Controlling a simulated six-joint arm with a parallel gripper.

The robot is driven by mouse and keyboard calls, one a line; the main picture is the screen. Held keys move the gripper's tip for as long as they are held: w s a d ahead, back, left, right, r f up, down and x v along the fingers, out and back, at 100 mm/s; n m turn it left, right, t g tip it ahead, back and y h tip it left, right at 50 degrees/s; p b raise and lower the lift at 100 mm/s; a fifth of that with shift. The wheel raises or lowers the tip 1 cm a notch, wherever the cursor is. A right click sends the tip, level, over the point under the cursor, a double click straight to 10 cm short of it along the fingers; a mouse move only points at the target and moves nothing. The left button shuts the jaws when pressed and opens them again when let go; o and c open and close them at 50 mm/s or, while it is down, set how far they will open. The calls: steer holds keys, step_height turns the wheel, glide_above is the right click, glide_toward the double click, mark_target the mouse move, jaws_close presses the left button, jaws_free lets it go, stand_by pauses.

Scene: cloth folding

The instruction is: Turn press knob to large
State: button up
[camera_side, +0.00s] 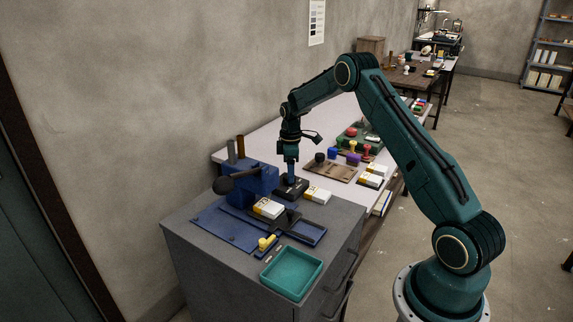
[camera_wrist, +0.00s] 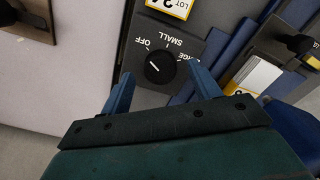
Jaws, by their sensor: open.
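The press knob (camera_wrist: 160,67) is a round black dial on a dark panel in the wrist view, with OFF, SMALL and LARGE printed around it. A short light mark shows on its face, on the side toward OFF; its exact setting is hard to read. LARGE is partly covered by a finger. My gripper (camera_wrist: 159,71) is open, with one blue finger on each side of the knob and visible gaps to it. In the side view my gripper (camera_side: 290,172) points down over the dark control box (camera_side: 300,190), and hides the knob. The blue press (camera_side: 252,186) stands beside it.
A white and yellow box (camera_side: 268,208) sits at the press, and another (camera_side: 317,195) lies near the control box. A teal tray (camera_side: 291,272) is at the cabinet's front. Stamps and a wooden rack (camera_side: 330,171) stand on the table behind.

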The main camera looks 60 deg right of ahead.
steer(key=shift+f, duration=1.05)
steer(key=c, duration=1)
